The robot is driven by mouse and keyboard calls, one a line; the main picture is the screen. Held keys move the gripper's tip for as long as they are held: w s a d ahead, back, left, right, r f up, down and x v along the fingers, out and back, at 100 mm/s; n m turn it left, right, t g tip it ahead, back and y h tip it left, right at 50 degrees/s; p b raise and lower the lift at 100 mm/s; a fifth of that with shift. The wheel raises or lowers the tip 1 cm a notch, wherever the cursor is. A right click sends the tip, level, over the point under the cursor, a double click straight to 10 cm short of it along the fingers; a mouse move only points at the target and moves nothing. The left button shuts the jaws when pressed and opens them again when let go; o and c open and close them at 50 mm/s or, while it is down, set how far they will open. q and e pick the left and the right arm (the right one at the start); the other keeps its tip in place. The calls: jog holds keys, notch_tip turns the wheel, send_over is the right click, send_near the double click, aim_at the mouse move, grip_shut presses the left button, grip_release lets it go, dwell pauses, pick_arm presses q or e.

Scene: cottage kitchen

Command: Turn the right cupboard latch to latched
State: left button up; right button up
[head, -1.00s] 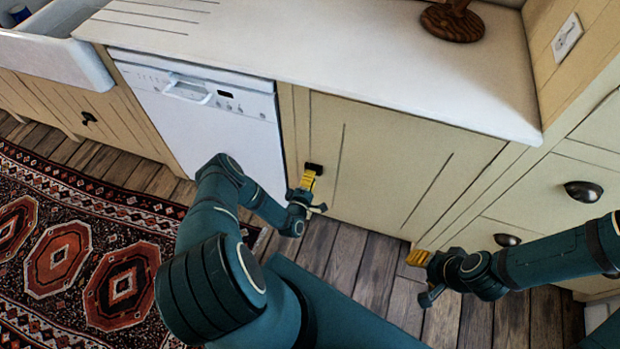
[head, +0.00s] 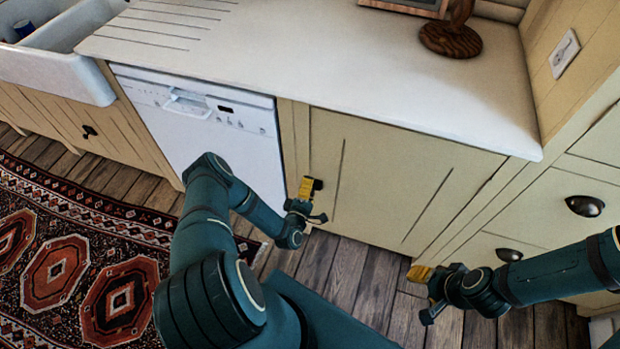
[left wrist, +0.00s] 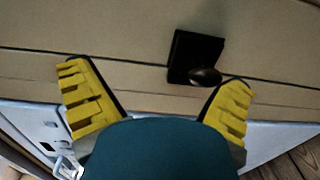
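The cupboard latch is a small black square plate with a dark oval knob; it shows in the left wrist view (left wrist: 195,58) and in the head view (head: 318,184) on the left edge of the cream cupboard door (head: 385,185). My left gripper (head: 307,186) is at the latch, its yellow fingers (left wrist: 160,92) spread wide in the left wrist view. The knob lies between them in the picture, nearer the right finger; I cannot tell whether they touch. My right gripper (head: 420,273) hangs low in front of the cupboard's right side; its opening is unclear.
A white dishwasher (head: 205,125) stands left of the cupboard, under a white worktop (head: 350,75). Drawers with dark cup handles (head: 585,206) are at the right. A patterned rug (head: 75,260) lies on the wooden floor.

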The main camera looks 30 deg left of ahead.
pick_arm(q)
jog(key=shift+t, duration=0.3)
jog(key=r, duration=0.4)
jog(key=w+r, duration=0.1)
jog(key=r, duration=0.1)
jog(key=shift+a, duration=0.1)
jog(key=shift+c, duration=0.2)
jog(key=shift+s, duration=0.15)
jog(key=d+m+g+h, duration=0.1)
jog(key=d+m, duration=0.1)
jog(key=d, duration=0.1)
jog(key=w+d+r+m+g+h, duration=0.1)
jog(key=d+m+h, duration=0.1)
jog(key=d, duration=0.1)
jog(key=w+d+m+g+h, duration=0.1)
jog(key=d+m+h, duration=0.1)
jog(key=shift+d+r, duration=0.25)
jog(key=shift+d, duration=0.15)
jog(key=s+d+r+m+g+h, duration=0.1)
jog(key=s+d+r+m+g, duration=0.3)
jog(key=s, duration=0.5)
jog(key=s+d+r+m+g+h, duration=0.2)
jog(key=s+d+r+m+g, duration=0.2)
jog(key=s+d+m+g, duration=0.4)
jog(key=shift+s+d+r+m+g, duration=0.4)
jog(key=shift+s+d+m, duration=0.2)
jog(key=shift+s+d, duration=0.35)
